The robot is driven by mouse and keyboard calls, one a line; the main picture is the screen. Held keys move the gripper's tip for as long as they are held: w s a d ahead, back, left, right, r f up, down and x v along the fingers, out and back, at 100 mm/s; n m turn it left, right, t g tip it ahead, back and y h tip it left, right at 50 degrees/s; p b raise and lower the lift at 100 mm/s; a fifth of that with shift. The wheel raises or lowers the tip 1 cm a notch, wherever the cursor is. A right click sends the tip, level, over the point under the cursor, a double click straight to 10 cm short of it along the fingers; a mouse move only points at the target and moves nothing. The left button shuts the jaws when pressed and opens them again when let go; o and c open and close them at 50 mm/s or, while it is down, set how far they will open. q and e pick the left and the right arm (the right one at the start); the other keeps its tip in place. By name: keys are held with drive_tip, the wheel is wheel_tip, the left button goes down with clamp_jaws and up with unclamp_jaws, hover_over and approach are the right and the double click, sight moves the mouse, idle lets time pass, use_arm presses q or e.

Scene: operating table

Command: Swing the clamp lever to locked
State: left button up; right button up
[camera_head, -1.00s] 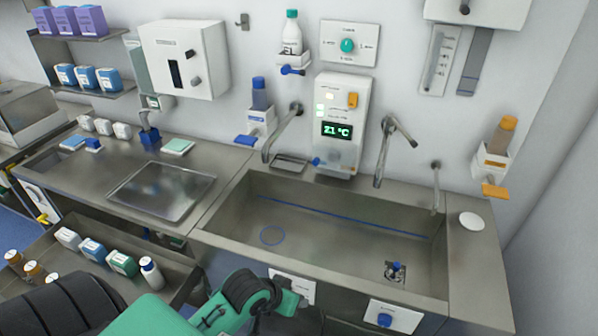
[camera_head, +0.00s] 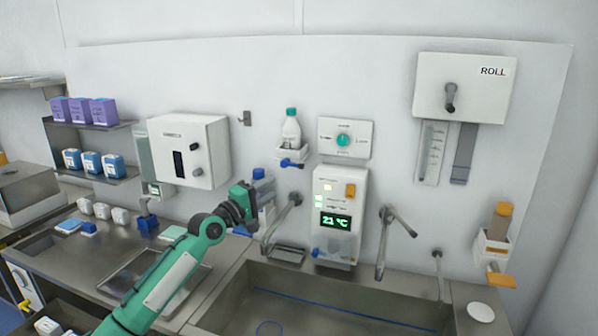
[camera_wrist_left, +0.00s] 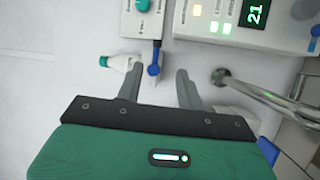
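No part is labelled as the clamp lever, so I cannot tell for certain which one it is. A dark lever (camera_head: 450,98) hangs roughly upright on the white box marked ROLL (camera_head: 490,95) at the upper right. A blue lever (camera_head: 292,163) sticks out under the white bottle dispenser (camera_head: 291,130). My left gripper (camera_head: 245,195) is raised in front of the wall, left of the temperature panel. In the left wrist view its two fingers (camera_wrist_left: 158,88) are apart with nothing between them. The blue lever (camera_wrist_left: 153,70) shows beyond the fingertips there, apart from them. My right gripper is out of view.
The temperature panel (camera_head: 340,190) and a green-knob plate (camera_head: 343,138) are on the wall right of my left gripper. Metal taps (camera_head: 384,235) stand over the sink (camera_head: 340,290). A white box (camera_head: 190,150) and shelves are at left.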

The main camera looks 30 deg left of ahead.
sight(298, 167)
use_arm(q)
drive_tip(key=p+x, duration=0.1)
drive_tip(key=x, duration=0.7)
drive_tip(key=r+p+x, duration=0.1)
drive_tip(key=x, duration=0.3)
drive_tip(key=shift+w+a+p, duration=0.15)
drive_tip(key=shift+a+p, duration=0.05)
drive_tip(key=shift+p, duration=0.15)
drive_tip(key=shift+w+d, duration=0.15)
drive_tip(key=shift+w, duration=0.5)
drive_tip(key=shift+r, duration=0.1)
clamp_jaws()
